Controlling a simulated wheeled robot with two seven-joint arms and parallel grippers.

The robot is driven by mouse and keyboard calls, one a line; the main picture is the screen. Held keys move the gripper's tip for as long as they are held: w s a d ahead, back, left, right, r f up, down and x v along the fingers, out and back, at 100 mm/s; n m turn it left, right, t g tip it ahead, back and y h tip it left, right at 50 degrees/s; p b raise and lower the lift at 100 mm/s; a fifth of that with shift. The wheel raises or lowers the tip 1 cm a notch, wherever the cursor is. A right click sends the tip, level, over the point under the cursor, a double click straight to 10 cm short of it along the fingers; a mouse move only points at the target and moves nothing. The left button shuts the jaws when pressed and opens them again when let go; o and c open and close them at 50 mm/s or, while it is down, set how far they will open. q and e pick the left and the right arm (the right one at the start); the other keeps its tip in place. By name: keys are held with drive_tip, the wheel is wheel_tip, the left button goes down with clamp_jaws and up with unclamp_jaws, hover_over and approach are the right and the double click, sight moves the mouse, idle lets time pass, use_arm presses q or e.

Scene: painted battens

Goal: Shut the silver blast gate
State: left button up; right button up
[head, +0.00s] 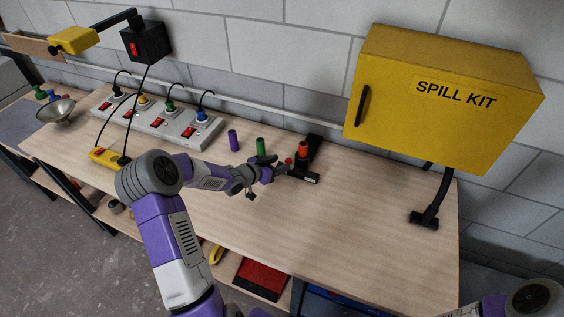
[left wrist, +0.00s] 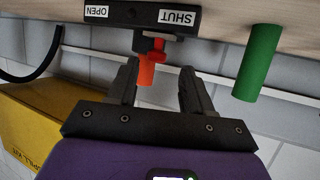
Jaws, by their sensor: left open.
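A black block (head: 303,175) with white labels stands on the bench at my left gripper. In the left wrist view the black block (left wrist: 140,16) reads OPEN at the left and SHUT at the right, upside down. A red-orange handle (left wrist: 147,70) on a black stem sits between the labels. My left gripper (head: 276,168) is open, and the handle shows between its fingertips (left wrist: 158,76), nearer the left finger. I cannot tell whether they touch. I see no clearly silver gate. My right gripper is out of view; part of the right arm shows at bottom right.
A green cylinder (left wrist: 258,62) stands close beside the left gripper, with a purple cylinder (head: 233,140) farther left. An orange cylinder (head: 303,150) stands behind the block. A yellow SPILL KIT cabinet (head: 440,110) overhangs the right. The bench (head: 340,230) is clear in front.

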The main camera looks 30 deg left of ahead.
use_arm(q)
drive_tip(key=v, duration=0.5)
